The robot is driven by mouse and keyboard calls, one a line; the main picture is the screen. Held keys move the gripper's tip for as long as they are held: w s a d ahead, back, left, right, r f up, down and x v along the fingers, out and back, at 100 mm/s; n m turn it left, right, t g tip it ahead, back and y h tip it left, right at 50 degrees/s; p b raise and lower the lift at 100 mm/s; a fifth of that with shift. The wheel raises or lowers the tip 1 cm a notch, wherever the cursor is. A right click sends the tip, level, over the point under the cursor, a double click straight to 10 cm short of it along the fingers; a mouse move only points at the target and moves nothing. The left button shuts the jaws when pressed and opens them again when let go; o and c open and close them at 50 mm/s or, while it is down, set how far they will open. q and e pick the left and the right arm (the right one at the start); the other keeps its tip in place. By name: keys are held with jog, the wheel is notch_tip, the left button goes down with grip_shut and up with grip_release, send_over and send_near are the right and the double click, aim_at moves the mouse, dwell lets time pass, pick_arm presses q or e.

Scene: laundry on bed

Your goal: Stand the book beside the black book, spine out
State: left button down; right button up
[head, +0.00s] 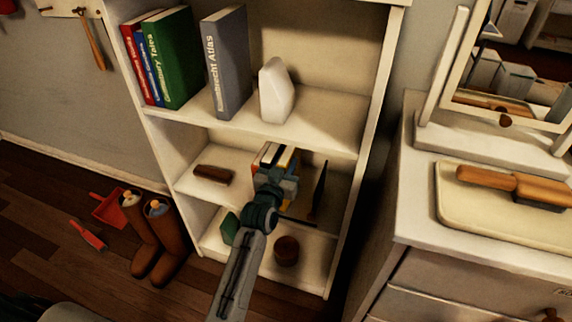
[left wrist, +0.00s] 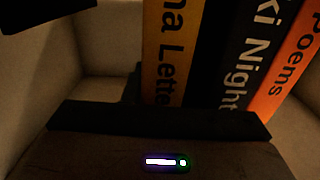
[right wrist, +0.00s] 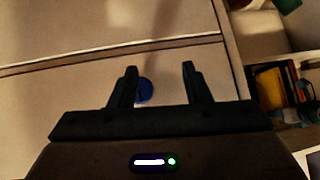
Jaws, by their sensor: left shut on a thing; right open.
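My left gripper (head: 279,178) is inside the middle shelf bay. It is shut on an upright yellow book (left wrist: 164,50), whose lettered spine faces the wrist camera. The black book (left wrist: 246,60) stands just right of it, leaning slightly in the left wrist view, its spine also outward. An orange book (left wrist: 293,70) is right of the black book. In the head view only the tops of these books show past my gripper; whether the yellow book's base touches the shelf is hidden. My right gripper (right wrist: 158,80) is open and empty, away from the books.
The upper shelf (head: 325,130) holds several books and a white faceted object (head: 276,90). A brown brush-like object (head: 213,174) lies left in the middle bay; a dark upright panel (head: 319,190) stands right. A dresser (head: 412,190) is right of the bookcase; boots (head: 160,240) stand left.

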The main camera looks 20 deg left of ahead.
pick_arm(q)
jog(key=shift+r, duration=0.1)
jog(key=shift+f, duration=0.6)
jog(key=c, duration=1.5)
grip_release()
jog(key=shift+o, duration=0.2)
